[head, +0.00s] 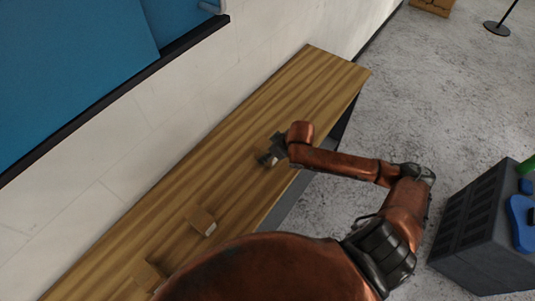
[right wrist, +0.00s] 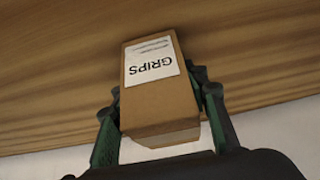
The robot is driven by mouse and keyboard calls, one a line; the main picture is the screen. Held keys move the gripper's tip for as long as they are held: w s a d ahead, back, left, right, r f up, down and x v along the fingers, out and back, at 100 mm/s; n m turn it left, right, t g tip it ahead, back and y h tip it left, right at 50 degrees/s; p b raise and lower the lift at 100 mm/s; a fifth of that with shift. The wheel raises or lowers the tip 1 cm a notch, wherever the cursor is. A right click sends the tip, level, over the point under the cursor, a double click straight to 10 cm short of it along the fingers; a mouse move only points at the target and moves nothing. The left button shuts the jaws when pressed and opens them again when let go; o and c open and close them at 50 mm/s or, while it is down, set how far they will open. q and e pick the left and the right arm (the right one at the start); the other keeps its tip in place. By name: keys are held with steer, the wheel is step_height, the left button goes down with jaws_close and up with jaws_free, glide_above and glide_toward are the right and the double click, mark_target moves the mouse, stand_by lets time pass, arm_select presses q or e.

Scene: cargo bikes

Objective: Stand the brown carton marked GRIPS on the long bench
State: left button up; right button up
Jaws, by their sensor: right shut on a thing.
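The brown carton marked GRIPS (right wrist: 160,106) is between the two green-lined fingers of my right gripper (right wrist: 158,90) in the right wrist view. Its white label faces the camera, with the lettering upside down. My right gripper (head: 273,149) is shut on the carton. In the head view it is over the middle of the long wooden bench (head: 310,82), and the carton is small and partly hidden there. I cannot tell whether the carton touches the bench top. My left gripper is not in view.
Two other small brown cartons, one in the middle (head: 201,219) and one nearer (head: 149,276), are on the bench at lower left. The far end of the bench is clear. A white wall runs along its left side. A dark grey box (head: 480,225) stands on the floor at right.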

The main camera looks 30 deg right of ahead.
steer(key=o, duration=1.3)
steer(key=shift+f, duration=0.1)
steer(key=p+v, duration=0.1)
steer(key=v, duration=1.1)
steer(key=shift+a+p, duration=0.1)
steer(key=shift+p, duration=0.3)
